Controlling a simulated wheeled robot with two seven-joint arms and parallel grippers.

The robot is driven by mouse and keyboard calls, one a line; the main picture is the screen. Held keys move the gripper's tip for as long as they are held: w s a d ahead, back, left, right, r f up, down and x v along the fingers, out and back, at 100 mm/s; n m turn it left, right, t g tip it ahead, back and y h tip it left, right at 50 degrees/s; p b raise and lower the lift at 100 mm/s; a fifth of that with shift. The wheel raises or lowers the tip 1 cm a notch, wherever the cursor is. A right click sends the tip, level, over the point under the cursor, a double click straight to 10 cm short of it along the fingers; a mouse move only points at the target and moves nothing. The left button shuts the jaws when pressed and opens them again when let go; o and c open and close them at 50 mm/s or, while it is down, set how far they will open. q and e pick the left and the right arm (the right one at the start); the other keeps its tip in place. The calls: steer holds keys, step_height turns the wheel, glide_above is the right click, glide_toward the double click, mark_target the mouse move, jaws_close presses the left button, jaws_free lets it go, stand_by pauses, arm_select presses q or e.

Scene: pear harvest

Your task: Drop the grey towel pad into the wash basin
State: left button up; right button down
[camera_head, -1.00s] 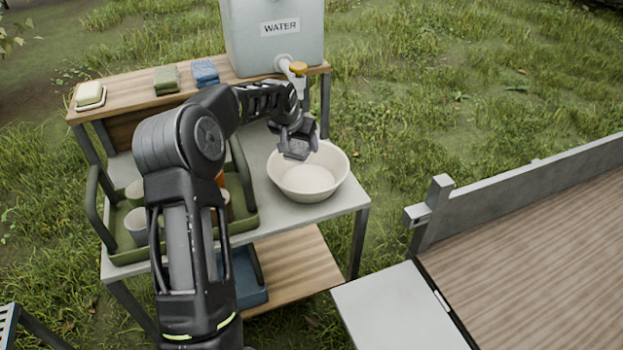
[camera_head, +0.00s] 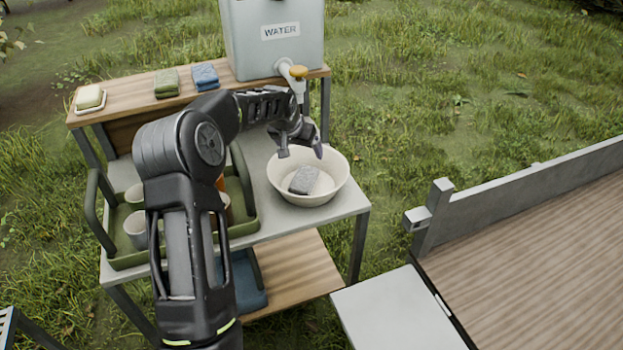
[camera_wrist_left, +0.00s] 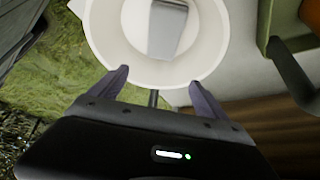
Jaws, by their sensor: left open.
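The grey towel pad (camera_head: 304,180) lies inside the cream wash basin (camera_head: 334,188), tilted against the basin's inner left side. In the left wrist view the pad (camera_wrist_left: 167,30) also shows inside the basin (camera_wrist_left: 103,32), apart from the fingers. My left gripper (camera_head: 301,153) is open and empty above the basin's back rim. Its two spread fingers also show in the left wrist view (camera_wrist_left: 158,88). My right gripper is not in view.
A water tank (camera_head: 273,50) with a tap (camera_head: 297,80) stands behind the basin. A green (camera_head: 167,82) and a blue pad (camera_head: 205,76) and a soap (camera_head: 90,97) lie on the wooden shelf (camera_head: 130,96). A green tray (camera_head: 245,224) with cups stands left of the basin.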

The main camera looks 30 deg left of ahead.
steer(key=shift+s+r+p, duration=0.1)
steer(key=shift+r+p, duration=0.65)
steer(key=shift+p, duration=0.1)
arm_select(q)
steer(key=a+v, duration=0.1)
steer(key=v, duration=0.6)
steer(key=shift+s+d+r, duration=0.15)
steer(key=shift+d+r, duration=0.2)
steer(key=shift+d, duration=0.2)
